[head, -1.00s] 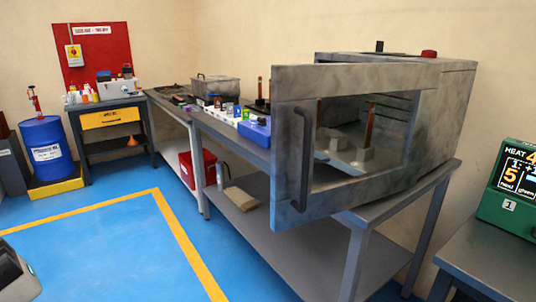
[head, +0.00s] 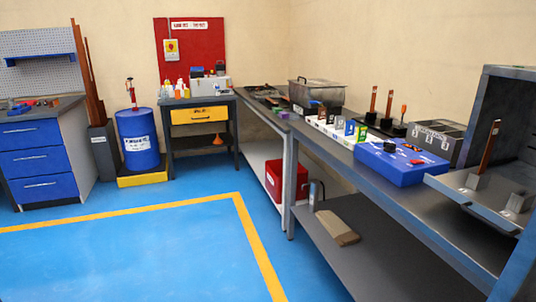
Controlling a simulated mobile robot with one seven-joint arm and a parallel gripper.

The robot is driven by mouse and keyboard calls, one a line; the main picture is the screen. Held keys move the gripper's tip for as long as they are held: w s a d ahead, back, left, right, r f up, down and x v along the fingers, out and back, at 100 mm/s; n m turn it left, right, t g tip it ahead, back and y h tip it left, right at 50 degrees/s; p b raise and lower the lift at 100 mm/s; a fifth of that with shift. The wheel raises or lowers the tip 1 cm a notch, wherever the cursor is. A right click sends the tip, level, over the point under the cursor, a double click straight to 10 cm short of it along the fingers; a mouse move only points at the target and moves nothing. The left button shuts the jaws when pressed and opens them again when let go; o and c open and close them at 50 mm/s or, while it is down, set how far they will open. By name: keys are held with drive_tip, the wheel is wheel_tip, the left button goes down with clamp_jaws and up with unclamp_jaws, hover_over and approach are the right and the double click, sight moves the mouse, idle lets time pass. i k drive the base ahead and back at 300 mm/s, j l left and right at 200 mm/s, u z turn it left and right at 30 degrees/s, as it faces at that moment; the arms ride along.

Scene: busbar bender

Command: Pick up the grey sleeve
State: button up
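I cannot pick out the grey sleeve with certainty. A row of small coloured pieces in white, green and blue stands in a pale holder (head: 336,132) on the long bench, too small to tell apart. A small grey upright cylinder (head: 313,194) stands near the left end of the lower shelf; I cannot tell whether it is a sleeve. My gripper is not in view.
The long bench (head: 400,185) runs along the right, bearing a blue case (head: 400,165), a grey compartment box (head: 437,140) and dark stands with copper bars. A grey open-fronted machine (head: 500,110) is at far right. The blue floor (head: 130,255) is clear.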

sight(339, 122)
drive_tip(key=i+j+u, duration=0.1)
drive_tip(key=i, duration=1.1)
drive_tip(key=i+j+z, duration=0.1)
drive_tip(key=i+z, duration=0.3)
drive_tip(key=i+j+z, duration=0.2)
drive_tip(key=i+z, duration=0.2)
drive_tip(key=i+j+z, duration=1)
drive_tip(key=i+j, duration=0.2)
drive_tip(key=i, duration=0.15)
